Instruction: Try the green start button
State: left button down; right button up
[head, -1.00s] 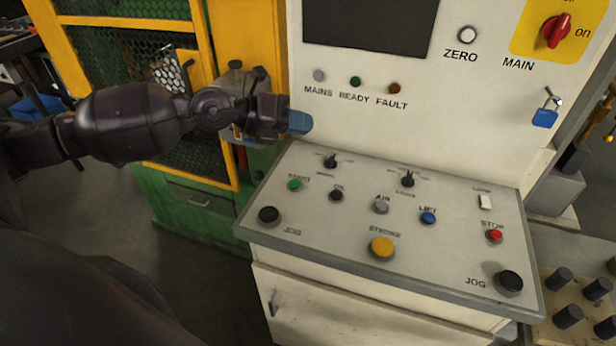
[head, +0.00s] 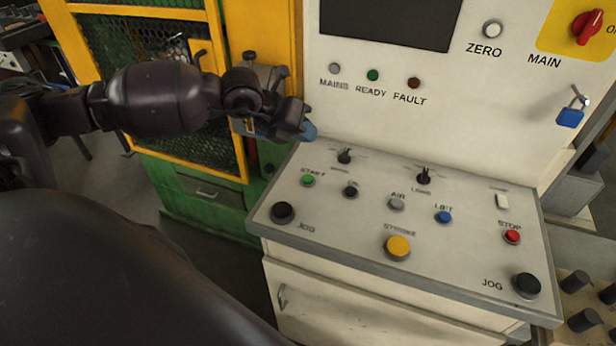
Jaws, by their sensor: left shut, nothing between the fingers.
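The green start button (head: 308,180) sits at the upper left of the sloped control panel (head: 330,229), under the label START. My left gripper (head: 308,131) is shut and empty, its blue fingertips above and behind the button, near the panel's back left corner. It does not touch the button. The button is fully visible. My right gripper is not in view.
The panel also carries a black JOG button (head: 282,212), a yellow STROKE button (head: 397,247), a blue LIFT button (head: 443,217) and a red STOP button (head: 512,236). A blue padlock (head: 570,117) hangs below the red main switch (head: 587,27). A yellow-framed mesh guard stands left.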

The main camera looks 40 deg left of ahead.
pick_arm(q)
jog(key=shift+f, duration=0.1)
jog(key=b, duration=0.4)
send_over(306, 177)
notch_tip(306, 177, down, 7)
jog(key=shift+r, duration=0.15)
jog(key=shift+f+b, duration=0.35)
jog(key=shift+f, duration=0.55)
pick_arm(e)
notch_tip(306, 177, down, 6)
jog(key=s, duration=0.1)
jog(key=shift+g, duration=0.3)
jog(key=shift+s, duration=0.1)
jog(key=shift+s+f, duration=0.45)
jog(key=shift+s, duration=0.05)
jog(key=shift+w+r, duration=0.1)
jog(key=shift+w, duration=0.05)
